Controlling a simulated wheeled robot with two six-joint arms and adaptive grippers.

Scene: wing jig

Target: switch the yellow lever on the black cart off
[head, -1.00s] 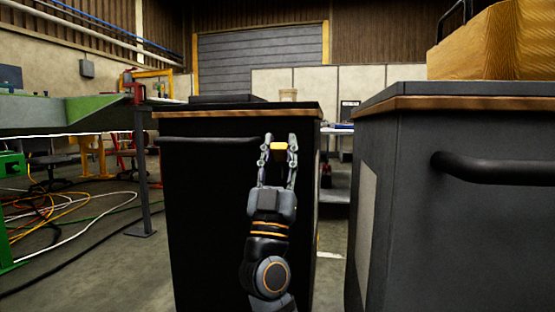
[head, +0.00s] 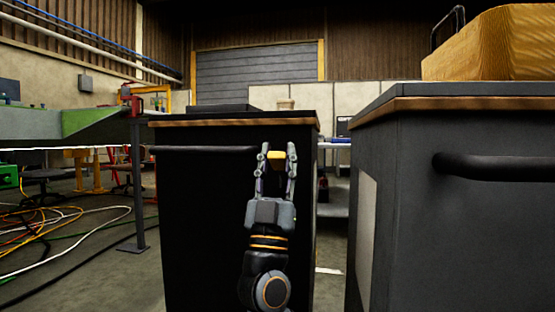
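The black cart (head: 205,230) stands in the middle, with its dark front facing me. The small yellow lever (head: 277,155) is at the upper right of that front, just below the wooden top edge. My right gripper (head: 277,152) points up at the cart front, its two fingers spread on either side of the lever. The fingers look open, with the lever between them; whether either touches it is too small to tell. The fingers partly hide the lever's surroundings. My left gripper is not in view.
A black handle bar (head: 205,149) crosses the cart front just left of my gripper. A second dark cart (head: 430,230) with a handle and a wooden crate (head: 500,45) stands close on the right. A green table (head: 60,122) and loose cables (head: 60,225) are on the left.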

